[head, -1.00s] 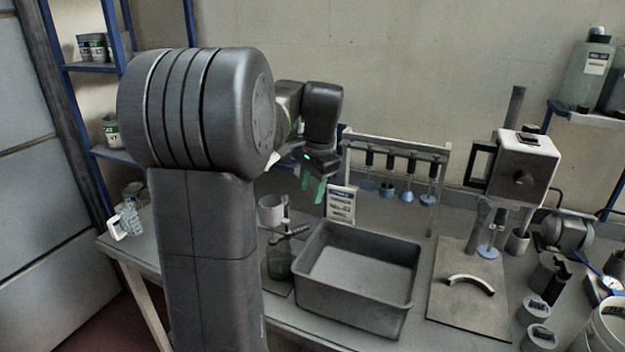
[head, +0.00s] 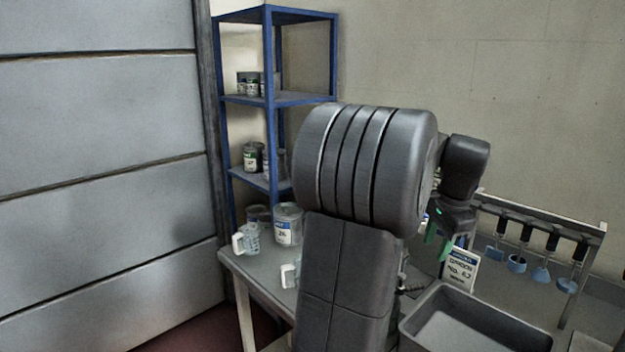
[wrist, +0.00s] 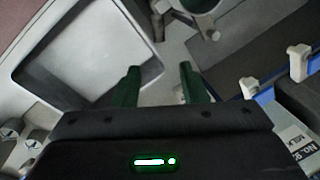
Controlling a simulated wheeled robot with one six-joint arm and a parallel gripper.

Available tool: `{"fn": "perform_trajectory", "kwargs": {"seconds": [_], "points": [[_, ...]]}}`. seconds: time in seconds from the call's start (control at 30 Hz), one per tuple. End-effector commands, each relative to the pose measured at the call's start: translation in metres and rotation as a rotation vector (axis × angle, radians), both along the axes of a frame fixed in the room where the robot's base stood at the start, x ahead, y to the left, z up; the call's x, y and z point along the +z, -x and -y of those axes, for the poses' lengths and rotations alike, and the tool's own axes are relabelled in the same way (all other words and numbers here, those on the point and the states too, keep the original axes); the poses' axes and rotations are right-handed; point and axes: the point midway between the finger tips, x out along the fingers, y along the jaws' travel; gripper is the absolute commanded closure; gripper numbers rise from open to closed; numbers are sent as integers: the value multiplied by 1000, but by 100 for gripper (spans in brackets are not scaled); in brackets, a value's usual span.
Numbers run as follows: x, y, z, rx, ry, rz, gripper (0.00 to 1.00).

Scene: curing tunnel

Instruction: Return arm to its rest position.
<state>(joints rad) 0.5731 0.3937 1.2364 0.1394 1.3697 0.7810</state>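My gripper (head: 437,245) hangs at the end of my folded arm, above the bench, just left of the tool rack. In the wrist view my gripper (wrist: 160,84) shows two green fingers set well apart. Nothing is between them, and the grey tray lies below. My arm's large grey links fill the middle of the head view and hide part of the bench.
A grey tray (head: 408,330) sits on the bench at lower right. A rack (head: 540,215) with several hanging blue-ended tools stands behind it, next to a printed card (head: 460,268). A blue shelf (head: 270,98) holds cans. A labelled can (head: 288,225) and a jug (head: 247,240) stand at the bench's left end.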

Motion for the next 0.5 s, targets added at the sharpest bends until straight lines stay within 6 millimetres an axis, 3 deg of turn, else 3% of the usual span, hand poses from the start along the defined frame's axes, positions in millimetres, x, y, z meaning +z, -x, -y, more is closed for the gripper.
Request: {"fn": "perform_trajectory", "kwargs": {"seconds": [0.5], "points": [[-96, -18, -4, 1, -3, -5, 61]]}}
